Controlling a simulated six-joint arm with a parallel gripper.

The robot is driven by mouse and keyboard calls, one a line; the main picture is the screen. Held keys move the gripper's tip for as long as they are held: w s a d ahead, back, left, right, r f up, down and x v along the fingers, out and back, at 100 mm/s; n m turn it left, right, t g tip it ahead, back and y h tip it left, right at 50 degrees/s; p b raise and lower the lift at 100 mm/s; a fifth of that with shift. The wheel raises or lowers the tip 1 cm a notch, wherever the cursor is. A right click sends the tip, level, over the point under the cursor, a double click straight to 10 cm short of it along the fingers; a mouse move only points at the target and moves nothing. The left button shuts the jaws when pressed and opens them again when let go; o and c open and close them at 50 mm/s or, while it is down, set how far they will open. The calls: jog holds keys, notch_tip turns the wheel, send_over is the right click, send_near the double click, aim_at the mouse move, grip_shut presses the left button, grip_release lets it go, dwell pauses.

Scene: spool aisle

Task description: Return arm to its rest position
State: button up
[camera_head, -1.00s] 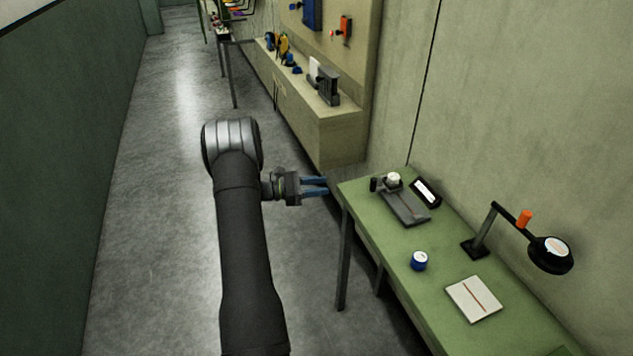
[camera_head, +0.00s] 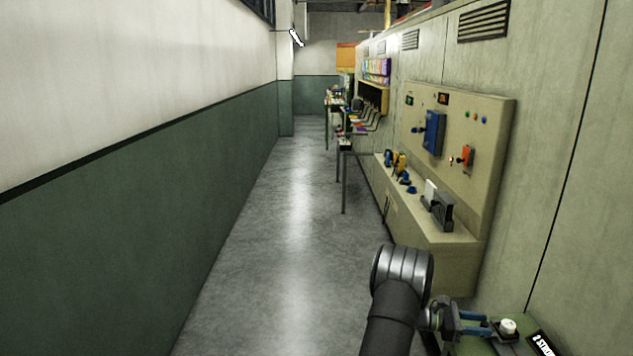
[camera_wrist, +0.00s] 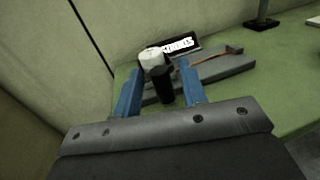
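My gripper (camera_head: 483,325) is at the lower right of the head view, beside the near green bench (camera_head: 488,347). Its two blue fingers stand apart, and they also show spread in the wrist view (camera_wrist: 159,72). I see nothing held between them. Beyond the fingers in the wrist view are a black cylinder (camera_wrist: 160,86) and a white round knob (camera_wrist: 152,56). They are at a grey flat fixture (camera_wrist: 222,66) on the bench, with a black label sign (camera_wrist: 180,44) behind. The fingers hide part of the fixture. The arm is bent, its elbow low in the head view.
A beige cabinet with a panel (camera_head: 440,240) stands along the right wall, holding blue, yellow and grey items. Further benches (camera_head: 345,145) line the aisle beyond. The grey floor (camera_head: 275,270) is clear on the left, up to the green-and-white wall (camera_head: 150,190).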

jog(key=shift+x, duration=0.9)
